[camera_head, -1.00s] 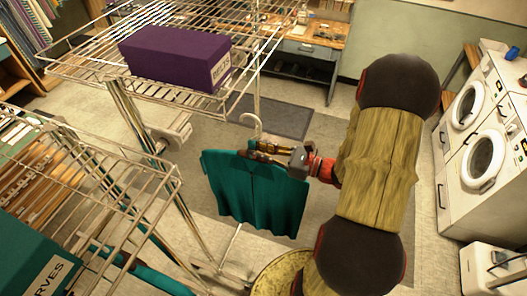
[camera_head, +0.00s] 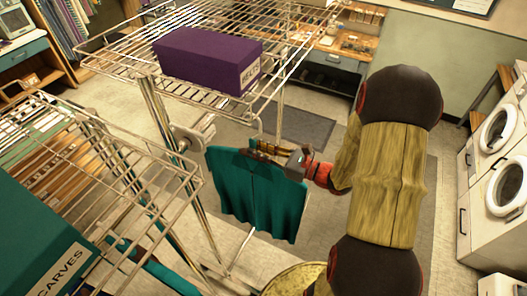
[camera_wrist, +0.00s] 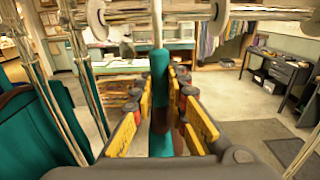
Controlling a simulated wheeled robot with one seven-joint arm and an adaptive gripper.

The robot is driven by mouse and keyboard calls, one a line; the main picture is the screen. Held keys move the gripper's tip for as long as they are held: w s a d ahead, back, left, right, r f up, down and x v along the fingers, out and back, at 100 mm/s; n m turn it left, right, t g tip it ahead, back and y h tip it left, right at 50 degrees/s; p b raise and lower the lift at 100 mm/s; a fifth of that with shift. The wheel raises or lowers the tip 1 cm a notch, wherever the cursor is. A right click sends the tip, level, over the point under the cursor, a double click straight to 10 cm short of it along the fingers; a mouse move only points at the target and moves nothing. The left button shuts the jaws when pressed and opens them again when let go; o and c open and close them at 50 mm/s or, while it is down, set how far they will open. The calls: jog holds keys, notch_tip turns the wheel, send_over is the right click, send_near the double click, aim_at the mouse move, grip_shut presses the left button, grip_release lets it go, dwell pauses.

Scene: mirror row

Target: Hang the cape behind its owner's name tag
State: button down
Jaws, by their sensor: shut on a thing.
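A teal cape (camera_head: 255,200) hangs from a light hanger in the head view, below the front edge of a wire shelf. My gripper (camera_head: 268,152) is shut on the cape near its top. In the wrist view my gripper (camera_wrist: 160,95) has its yellow-padded fingers on both sides of the teal cloth (camera_wrist: 160,65). The pale hanger stem (camera_wrist: 157,22) rises above it, and its hook top is out of that view. A rail with round pale discs (camera_wrist: 220,14) crosses the top of the wrist view. One disc (camera_head: 190,138) shows in the head view. I cannot read any name on them.
A purple box (camera_head: 208,58) labelled BELTS stands on the wire shelf (camera_head: 105,62). A green box (camera_head: 45,240) labelled SCARVES stands on the nearer rack. Chrome posts (camera_head: 180,155) flank the cape's left. Another teal garment (camera_wrist: 40,140) hangs left. Washers (camera_head: 495,140) stand right.

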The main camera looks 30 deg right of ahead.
send_over(223, 149)
jog(key=shift+w, duration=0.2)
jog(key=shift+f+b, duration=1.65)
jog(key=shift+f, duration=0.05)
dwell(0.4)
jog(key=c, duration=1.7)
grip_release()
jog(key=shift+o, duration=0.2)
jog(key=o, duration=0.6)
jog(key=shift+f, duration=0.1)
jog(key=shift+o, duration=0.2)
jog(key=shift+v, duration=6)
